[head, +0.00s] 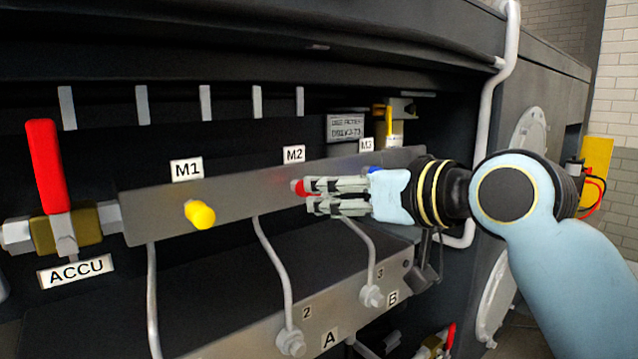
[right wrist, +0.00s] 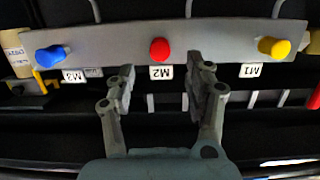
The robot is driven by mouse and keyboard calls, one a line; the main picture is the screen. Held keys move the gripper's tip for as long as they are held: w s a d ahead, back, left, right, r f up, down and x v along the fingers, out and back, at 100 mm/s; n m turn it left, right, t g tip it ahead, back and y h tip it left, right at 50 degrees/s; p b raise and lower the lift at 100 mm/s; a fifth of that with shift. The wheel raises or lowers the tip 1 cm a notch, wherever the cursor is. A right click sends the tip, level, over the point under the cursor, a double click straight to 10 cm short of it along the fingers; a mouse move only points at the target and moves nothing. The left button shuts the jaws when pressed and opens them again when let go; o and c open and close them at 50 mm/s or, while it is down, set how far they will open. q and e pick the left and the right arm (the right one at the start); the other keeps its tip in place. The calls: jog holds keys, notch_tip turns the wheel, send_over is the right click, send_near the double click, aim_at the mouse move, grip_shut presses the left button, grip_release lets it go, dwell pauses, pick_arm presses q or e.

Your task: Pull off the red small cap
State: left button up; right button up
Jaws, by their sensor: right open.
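The red small cap (head: 299,187) sits on the grey manifold block (head: 255,190) below the M2 label. In the right wrist view the red cap (right wrist: 159,49) shows whole, just beyond the fingertips and between their lines. My right gripper (head: 312,196) comes in from the right in the head view, with its fingertips close to the cap. In the right wrist view the gripper (right wrist: 158,82) is open with nothing between its fingers. I cannot tell whether a finger touches the cap. My left gripper is not in view.
A yellow cap (head: 200,214) sits below M1. A blue cap (right wrist: 50,55) sits by M3, mostly hidden behind my gripper in the head view. A red-handled ACCU valve (head: 48,168) stands at left. Metal pipes (head: 277,265) run down to a lower block (head: 270,335).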

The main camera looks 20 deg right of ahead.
aim_at(316, 194)
jog(key=p+x, duration=0.1)
jog(key=x, duration=0.6)
grip_shut()
dwell(0.5)
dwell(0.3)
jog(key=shift+f+p+v, duration=0.2)
jog(key=shift+p+v, duration=0.2)
jog(key=shift+v, duration=0.6)
jog(key=shift+f+p+v, duration=0.2)
jog(key=shift+p+v, duration=0.15)
jog(key=shift+v, duration=0.6)
